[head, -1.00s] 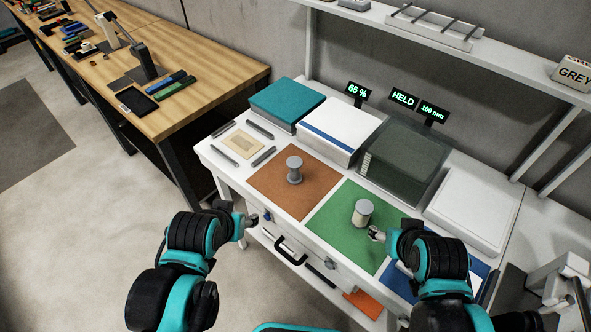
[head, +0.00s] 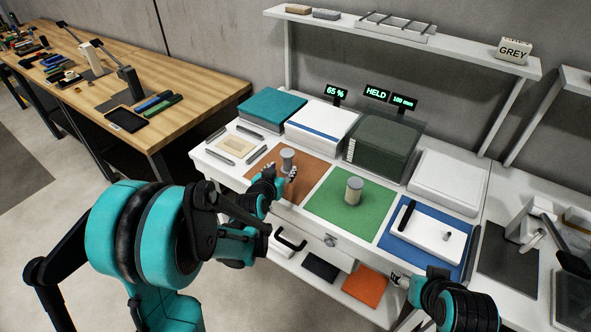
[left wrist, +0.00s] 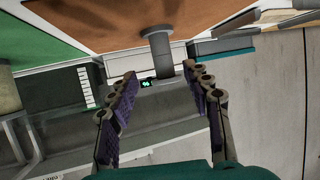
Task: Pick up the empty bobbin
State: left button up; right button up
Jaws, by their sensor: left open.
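The empty bobbin (head: 287,156), grey with a bare shaft, stands upright on the orange-brown mat (head: 262,176). My left gripper (head: 281,174) is open right at it, partly covering its lower part in the head view. In the left wrist view, which looks upside down, the bobbin (left wrist: 160,47) lies ahead, in line with the gap between the spread fingers (left wrist: 160,75); I cannot tell whether they touch it. A wound, cream bobbin (head: 354,189) stands on the green mat (head: 335,209). My right gripper (head: 399,281) is low at the bench front; its jaw state is unclear.
Behind the mats stand a teal box (head: 272,107), a white box (head: 322,122) and a dark translucent box (head: 385,148). A blue mat (head: 398,243) with a white block lies right.

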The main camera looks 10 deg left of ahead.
aim_at(286, 161)
pick_arm(q)
jog(key=shift+w+f, duration=0.25)
jog(key=shift+w, duration=0.1)
jog(key=b+x, duration=0.1)
jog(key=x, duration=0.4)
jog(key=r+b+x, duration=0.1)
jog(key=x, duration=0.1)
jog(key=shift+w+a+f+b, duration=0.15)
jog(key=shift+w+b, duration=0.15)
jog(key=shift+w, duration=0.05)
jog(key=shift+c, duration=0.2)
grip_shut()
